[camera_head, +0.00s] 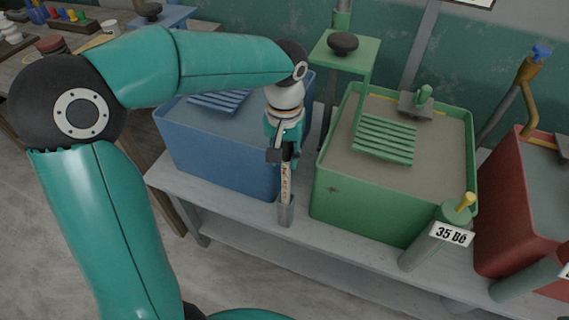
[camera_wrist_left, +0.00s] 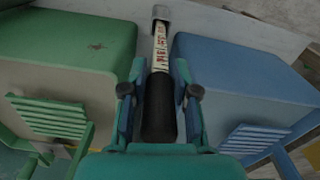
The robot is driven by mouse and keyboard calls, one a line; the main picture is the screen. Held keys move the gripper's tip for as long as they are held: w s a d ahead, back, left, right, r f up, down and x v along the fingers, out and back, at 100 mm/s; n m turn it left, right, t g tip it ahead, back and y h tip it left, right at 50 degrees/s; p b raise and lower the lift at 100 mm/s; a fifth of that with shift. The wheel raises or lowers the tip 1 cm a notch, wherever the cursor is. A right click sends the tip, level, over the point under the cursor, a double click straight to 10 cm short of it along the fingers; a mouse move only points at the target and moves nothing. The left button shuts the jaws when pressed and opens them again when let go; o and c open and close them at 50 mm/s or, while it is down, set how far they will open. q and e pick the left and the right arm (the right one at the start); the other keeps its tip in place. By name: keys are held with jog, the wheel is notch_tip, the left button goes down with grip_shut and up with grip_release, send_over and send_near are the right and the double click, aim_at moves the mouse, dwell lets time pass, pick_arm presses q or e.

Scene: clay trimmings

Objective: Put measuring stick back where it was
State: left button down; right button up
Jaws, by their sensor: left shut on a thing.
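The measuring stick (camera_head: 286,186) is pale with red markings and stands upright, its lower end in a small grey holder (camera_head: 286,212) at the front edge of the bench, between the blue bin and the green bin. My left gripper (camera_head: 283,153) is shut on the stick near its top. In the left wrist view the stick (camera_wrist_left: 160,50) runs into the grey holder (camera_wrist_left: 161,13), and its black handle (camera_wrist_left: 159,108) lies between the fingers of my left gripper (camera_wrist_left: 160,95). My right gripper is not in view.
The blue bin (camera_head: 217,150) is left of the holder and the green bin (camera_head: 370,212) is right, both close to the gripper. A red bin (camera_head: 511,205) stands farther right. A grey post with a label (camera_head: 452,234) is in front of the green bin. The bench front (camera_head: 245,205) is bare.

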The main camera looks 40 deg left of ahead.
aim_at(285, 162)
pick_arm(q)
jog(key=shift+f, duration=1.55)
jog(key=shift+f, duration=0.15)
jog(key=c, duration=0.9)
grip_release()
jog(key=shift+r, duration=0.2)
notch_tip(285, 162, up, 12)
jog(key=shift+p, duration=0.5)
